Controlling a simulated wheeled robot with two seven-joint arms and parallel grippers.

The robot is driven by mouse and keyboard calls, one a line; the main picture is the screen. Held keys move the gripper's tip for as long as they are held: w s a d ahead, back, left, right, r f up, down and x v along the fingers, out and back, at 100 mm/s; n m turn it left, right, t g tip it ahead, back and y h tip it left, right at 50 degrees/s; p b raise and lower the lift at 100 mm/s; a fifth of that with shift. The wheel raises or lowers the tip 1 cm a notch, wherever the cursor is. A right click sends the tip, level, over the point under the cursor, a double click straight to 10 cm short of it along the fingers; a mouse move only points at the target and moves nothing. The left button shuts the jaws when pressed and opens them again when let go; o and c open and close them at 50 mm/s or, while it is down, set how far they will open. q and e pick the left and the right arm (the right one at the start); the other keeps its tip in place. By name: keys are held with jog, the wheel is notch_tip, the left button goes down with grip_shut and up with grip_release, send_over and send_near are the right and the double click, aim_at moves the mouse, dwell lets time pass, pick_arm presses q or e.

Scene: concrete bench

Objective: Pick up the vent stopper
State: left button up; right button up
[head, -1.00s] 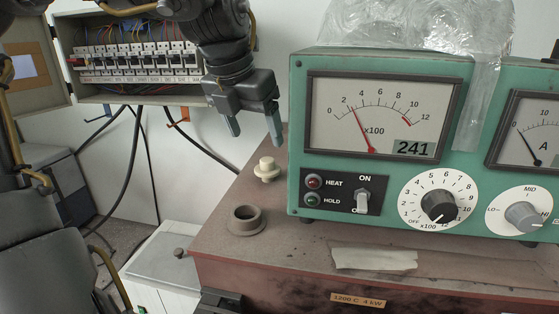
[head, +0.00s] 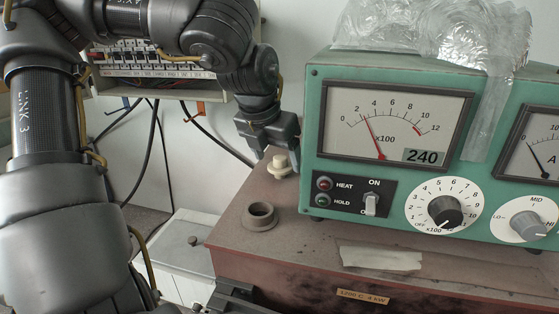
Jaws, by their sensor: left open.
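The vent stopper (head: 280,168) is a small cream plug with a wider flange. It stands upright on the reddish-brown furnace top, left of the green meter box. A brown ring-shaped vent collar (head: 259,216) with a dark open hole is just in front of it. My left gripper (head: 277,155) points down directly at the stopper from above and behind. It is open, with its fingertips low around or just behind the stopper's top; I cannot tell whether they touch it. The right gripper is not in view.
The green meter box (head: 312,190) stands close on the right, with plastic wrap (head: 440,35) on top. A breaker panel (head: 150,62) is on the wall behind my left arm. A paper strip (head: 380,258) lies on the furnace top (head: 310,245). A white cabinet (head: 175,252) stands lower left.

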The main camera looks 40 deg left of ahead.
aim_at(278, 159)
pick_arm(q)
jog(key=x, duration=0.1)
jog(key=p+x, duration=0.1)
jog(key=x, duration=0.1)
jog(key=shift+w+a, duration=0.25)
jog(key=shift+w, duration=0.05)
jog(key=shift+f, duration=0.15)
jog(key=shift+s+d, duration=0.1)
jog(key=shift+s, duration=0.1)
jog(key=shift+c, duration=0.7)
jog(key=c, duration=0.8)
jog(key=shift+c, duration=0.2)
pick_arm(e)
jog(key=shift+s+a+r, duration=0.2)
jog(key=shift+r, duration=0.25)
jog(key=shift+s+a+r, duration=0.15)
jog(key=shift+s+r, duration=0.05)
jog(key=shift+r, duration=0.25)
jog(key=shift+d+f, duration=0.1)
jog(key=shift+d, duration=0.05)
